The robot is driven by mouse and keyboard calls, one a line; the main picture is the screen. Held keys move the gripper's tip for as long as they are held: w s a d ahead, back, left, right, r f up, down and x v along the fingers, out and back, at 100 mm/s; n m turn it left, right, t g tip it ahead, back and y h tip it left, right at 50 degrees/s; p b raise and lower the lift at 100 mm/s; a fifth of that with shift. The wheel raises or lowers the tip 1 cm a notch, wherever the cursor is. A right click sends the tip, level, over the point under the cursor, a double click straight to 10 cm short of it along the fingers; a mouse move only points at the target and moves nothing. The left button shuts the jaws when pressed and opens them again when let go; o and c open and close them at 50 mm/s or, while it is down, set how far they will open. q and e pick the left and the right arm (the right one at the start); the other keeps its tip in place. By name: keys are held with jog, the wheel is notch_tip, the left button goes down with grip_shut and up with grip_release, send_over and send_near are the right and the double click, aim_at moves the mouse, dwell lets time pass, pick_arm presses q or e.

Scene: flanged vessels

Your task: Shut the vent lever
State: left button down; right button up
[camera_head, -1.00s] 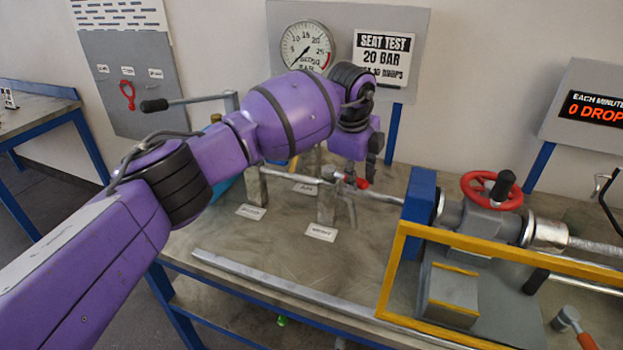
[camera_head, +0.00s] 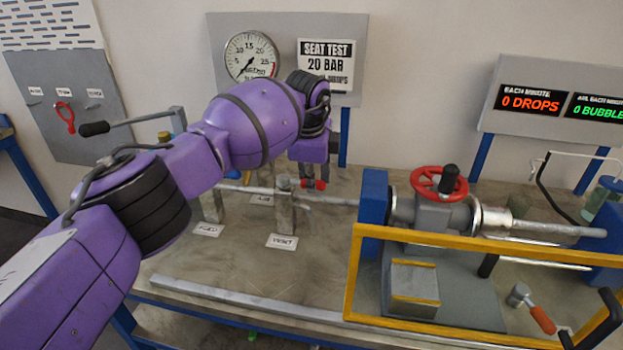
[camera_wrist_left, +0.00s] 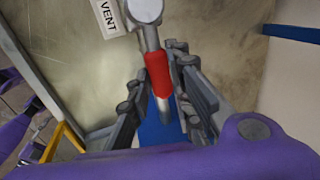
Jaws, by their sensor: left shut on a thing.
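The vent lever (camera_head: 319,184) has a red grip and sits on the valve (camera_head: 285,184) behind the VENT label (camera_head: 282,241). In the head view its grip extends to the right of the valve, roughly along the pipe. My left gripper (camera_head: 314,177) reaches down over the grip and partly hides it. In the left wrist view the red grip (camera_wrist_left: 158,72) lies between the fingers of my left gripper (camera_wrist_left: 158,100), which is shut on it. The label shows beside the lever there too (camera_wrist_left: 107,18). My right gripper is not in view.
A pressure gauge (camera_head: 251,56) and seat test sign (camera_head: 325,62) stand behind. To the right are a blue flange block (camera_head: 374,210), a red handwheel (camera_head: 439,183) and a yellow frame (camera_head: 352,280). A metal bar (camera_head: 235,294) lies along the front. Bench between is clear.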

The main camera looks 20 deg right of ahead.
pick_arm(q)
jog(key=c, duration=1.6)
grip_release()
jog(key=v, duration=1.2)
